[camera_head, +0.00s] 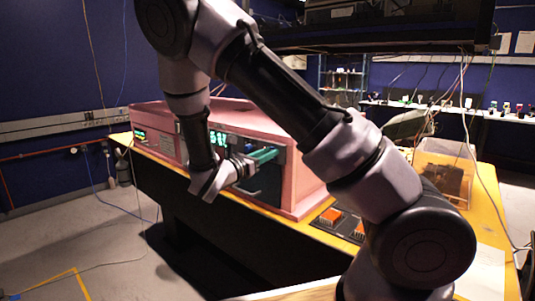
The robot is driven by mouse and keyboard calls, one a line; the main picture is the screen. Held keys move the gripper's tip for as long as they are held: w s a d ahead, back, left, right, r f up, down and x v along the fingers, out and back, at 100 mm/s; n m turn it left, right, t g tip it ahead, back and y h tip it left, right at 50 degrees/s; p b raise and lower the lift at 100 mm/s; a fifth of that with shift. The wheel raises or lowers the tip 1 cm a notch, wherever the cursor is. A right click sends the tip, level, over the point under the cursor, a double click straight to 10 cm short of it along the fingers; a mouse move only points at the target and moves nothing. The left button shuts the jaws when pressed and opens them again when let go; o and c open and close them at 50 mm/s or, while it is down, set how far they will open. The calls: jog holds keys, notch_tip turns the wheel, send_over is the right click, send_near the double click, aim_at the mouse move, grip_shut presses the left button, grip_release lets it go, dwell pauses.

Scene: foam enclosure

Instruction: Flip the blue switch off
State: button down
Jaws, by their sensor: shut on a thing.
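A pink box (308,180) with a dark front panel and green lit digits stands on the yellow table. My gripper (246,163) is at the right part of this front, shut at the near end of a teal-green bar (263,155). The bar sticks out in front of a dark panel section (266,187). I cannot clearly make out a blue switch. My gripper and arm hide part of the front panel, and the details there are too small to tell.
The yellow table (490,225) runs along the front of the box. Orange-topped dark units (331,216) lie right of the box. A clear case (443,178) stands farther right. My arm crosses the view's middle. Open grey floor (105,245) lies at the left.

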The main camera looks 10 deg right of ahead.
jog(key=shift+a+f+t+h, duration=0.1)
jog(key=shift+f+t+h, duration=0.3)
jog(key=shift+t+h, duration=0.55)
jog(key=shift+s, duration=0.1)
jog(key=c, duration=0.6)
grip_release()
jog(key=shift+c, duration=0.2)
jog(key=v, duration=1)
jog(key=shift+a, duration=0.4)
jog(key=shift+s+f, duration=0.1)
jog(key=shift+d, duration=0.1)
